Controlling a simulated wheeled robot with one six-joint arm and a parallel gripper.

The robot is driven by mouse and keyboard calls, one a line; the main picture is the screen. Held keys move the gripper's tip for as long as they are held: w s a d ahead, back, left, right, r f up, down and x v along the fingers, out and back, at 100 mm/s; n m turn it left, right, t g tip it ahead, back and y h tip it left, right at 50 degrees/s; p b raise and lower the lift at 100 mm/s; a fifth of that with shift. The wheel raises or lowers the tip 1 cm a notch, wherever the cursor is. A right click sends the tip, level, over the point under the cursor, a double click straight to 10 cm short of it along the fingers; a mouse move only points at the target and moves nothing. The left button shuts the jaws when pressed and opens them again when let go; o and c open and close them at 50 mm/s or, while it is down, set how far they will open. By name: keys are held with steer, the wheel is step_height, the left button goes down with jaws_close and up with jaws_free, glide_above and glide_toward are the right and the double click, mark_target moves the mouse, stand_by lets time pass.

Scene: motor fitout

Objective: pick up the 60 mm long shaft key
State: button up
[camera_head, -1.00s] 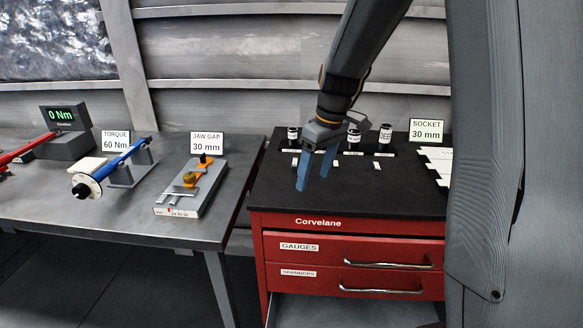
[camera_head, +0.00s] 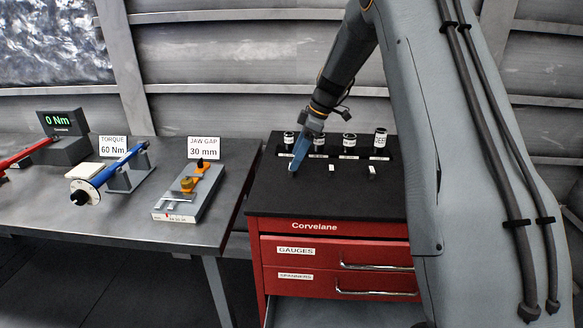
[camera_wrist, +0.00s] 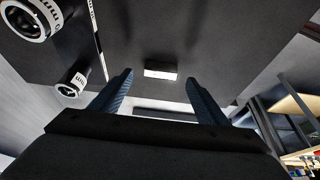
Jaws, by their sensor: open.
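Small pale bars that look like shaft keys lie on the black top of the red cabinet (camera_head: 290,205). In the head view one bar (camera_head: 331,168) lies right of my gripper and another (camera_head: 372,169) farther right. Their lengths cannot be read. My gripper (camera_head: 294,168) is open and points down over the left part of the top, its blue fingers seen edge-on. In the wrist view one pale bar (camera_wrist: 160,73) lies ahead, between the two fingertips (camera_wrist: 159,78) in the picture and apart from both. In the head view my gripper seems to hide this bar.
Several black-and-white sockets (camera_head: 349,142) stand in a row along the back of the cabinet top; two show in the wrist view (camera_wrist: 70,88). A grey bench (camera_head: 130,215) on the left bears a blue torque wrench (camera_head: 125,160) and a jaw-gap fixture (camera_head: 188,190). The cabinet top's front is clear.

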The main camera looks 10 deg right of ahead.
steer(key=shift+p+x, duration=0.5)
steer(key=shift+x, duration=1.1)
steer(key=c, duration=1.3)
steer(key=shift+r, duration=0.1)
